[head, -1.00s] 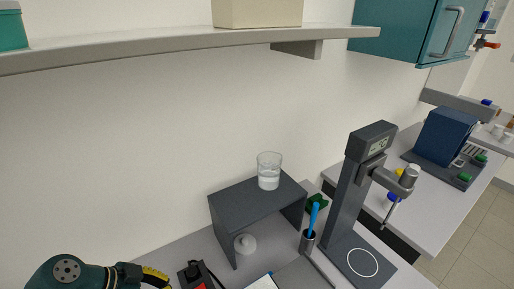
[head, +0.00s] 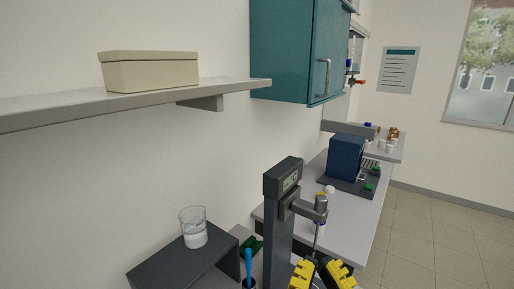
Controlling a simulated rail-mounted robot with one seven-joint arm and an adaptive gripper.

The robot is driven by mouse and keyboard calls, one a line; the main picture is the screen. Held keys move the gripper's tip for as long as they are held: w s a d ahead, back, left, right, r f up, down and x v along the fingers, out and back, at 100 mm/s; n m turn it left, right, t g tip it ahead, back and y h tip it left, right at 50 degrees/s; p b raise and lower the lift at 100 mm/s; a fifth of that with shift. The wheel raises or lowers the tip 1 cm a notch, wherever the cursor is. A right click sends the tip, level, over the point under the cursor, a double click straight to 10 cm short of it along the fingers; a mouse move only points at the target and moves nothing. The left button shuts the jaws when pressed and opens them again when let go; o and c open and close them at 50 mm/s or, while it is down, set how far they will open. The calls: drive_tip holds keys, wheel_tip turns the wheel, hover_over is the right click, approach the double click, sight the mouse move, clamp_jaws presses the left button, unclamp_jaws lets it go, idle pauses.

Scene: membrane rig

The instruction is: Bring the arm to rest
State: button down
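My gripper (head: 318,275) shows at the bottom edge of the head view, right of centre. Its two yellow-padded fingers stand apart with a gap between them, and I see nothing held there. The fingers appear in front of the base of the grey stand with a display (head: 281,215). The rest of my arm is below the picture.
A glass beaker (head: 194,230) with clear liquid stands on a dark grey riser (head: 165,268). A blue-handled tool (head: 248,264) stands left of the stand. A shelf (head: 235,88) with a beige box (head: 150,72) and a teal cabinet (head: 288,50) hang above. A blue device (head: 345,158) sits on the right bench.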

wheel_tip(320, 180, up, 21)
drive_tip(key=p, duration=2)
drive_tip(key=shift+s+d, duration=0.2)
drive_tip(key=shift+s, duration=0.15)
